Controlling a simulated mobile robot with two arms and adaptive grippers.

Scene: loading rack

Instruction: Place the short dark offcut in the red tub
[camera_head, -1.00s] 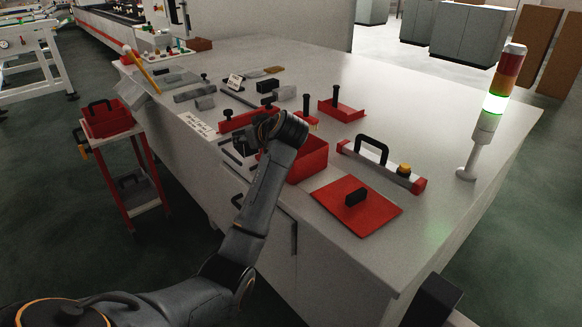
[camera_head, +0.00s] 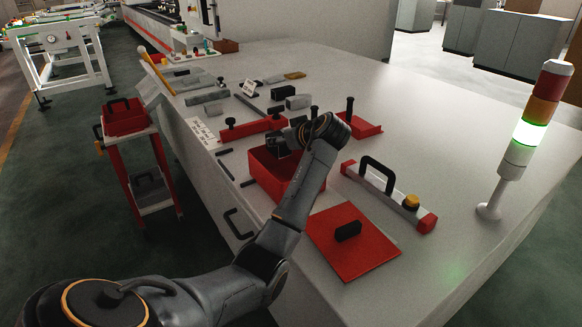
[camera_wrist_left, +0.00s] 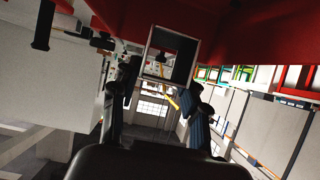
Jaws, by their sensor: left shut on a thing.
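The red tub (camera_head: 264,178) stands open near the table's front edge; my left arm hides its right part. My left gripper (camera_head: 277,146) is over the tub's back part in the head view. In the left wrist view, my left gripper (camera_wrist_left: 160,100) is shut on a short square-ended offcut (camera_wrist_left: 182,66) with a dark face and a light rim. Red surface fills the top of that view, close to the offcut. I cannot tell how high above the tub floor it is. My right gripper is not in view.
A red plate (camera_head: 372,250) with a black handle lies right of the tub. A grey bar (camera_head: 378,190) with red ends and a black handle lies behind it. A black block (camera_head: 283,92) and a grey block (camera_head: 297,102) lie farther back. A signal lamp (camera_head: 520,150) stands at right.

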